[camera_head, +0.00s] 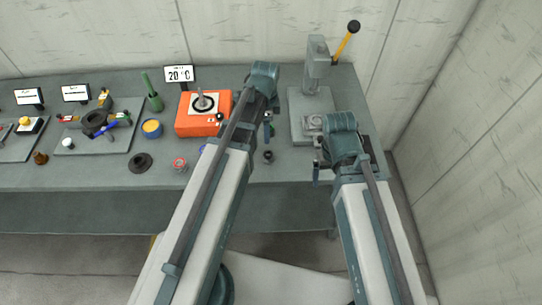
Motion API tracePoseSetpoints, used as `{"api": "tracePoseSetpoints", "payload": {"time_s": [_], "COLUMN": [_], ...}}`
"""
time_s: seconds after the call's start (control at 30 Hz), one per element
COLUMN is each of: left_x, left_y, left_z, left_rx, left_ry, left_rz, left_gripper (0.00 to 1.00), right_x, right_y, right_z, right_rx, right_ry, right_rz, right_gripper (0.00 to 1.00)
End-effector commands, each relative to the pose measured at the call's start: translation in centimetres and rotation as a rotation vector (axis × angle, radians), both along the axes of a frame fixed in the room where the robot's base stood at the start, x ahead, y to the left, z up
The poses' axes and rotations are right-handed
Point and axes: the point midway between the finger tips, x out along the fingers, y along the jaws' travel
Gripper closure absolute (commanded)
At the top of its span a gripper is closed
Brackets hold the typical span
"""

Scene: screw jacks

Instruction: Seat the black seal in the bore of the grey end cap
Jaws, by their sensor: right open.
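A grey block with a round opening, which looks like the grey end cap (313,123), sits on the base of the press at the right of the table. A small black round part (268,156) lies on the table near the front edge; it may be the black seal, but it is too small to be sure. My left gripper (268,127) is above the table just behind that part, largely hidden by its own wrist; its jaws cannot be made out. My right gripper (320,168) is open at the front of the press base, close to the grey block.
The press (316,65) has a yellow lever with a black knob. A wall closes the right side.

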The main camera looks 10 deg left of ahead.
Motion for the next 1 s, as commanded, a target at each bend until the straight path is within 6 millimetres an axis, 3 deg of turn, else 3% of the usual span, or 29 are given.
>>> {"api": "tracePoseSetpoints", "payload": {"time_s": [0.27, 0.73, 1.0], "left_x": [0.0, 0.1, 0.1], "left_y": [0.0, -0.1, -0.1], "left_z": [-1.8, -8.2, -8.7], "left_rx": [0.000, 0.000, 0.000], "left_ry": [0.000, 0.000, 0.000], "left_rz": [0.002, 0.002, 0.002], "left_gripper": [0.21, 0.21, 0.21], "right_x": [0.0, 0.0, 0.0], "right_y": [0.0, 0.0, 0.0], "right_z": [-1.8, -8.2, -8.7], "right_rx": [-0.001, -0.002, -0.002], "right_ry": [0.000, 0.000, 0.000], "right_rz": [0.003, 0.009, 0.008], "right_gripper": [0.05, 0.05, 0.05]}}
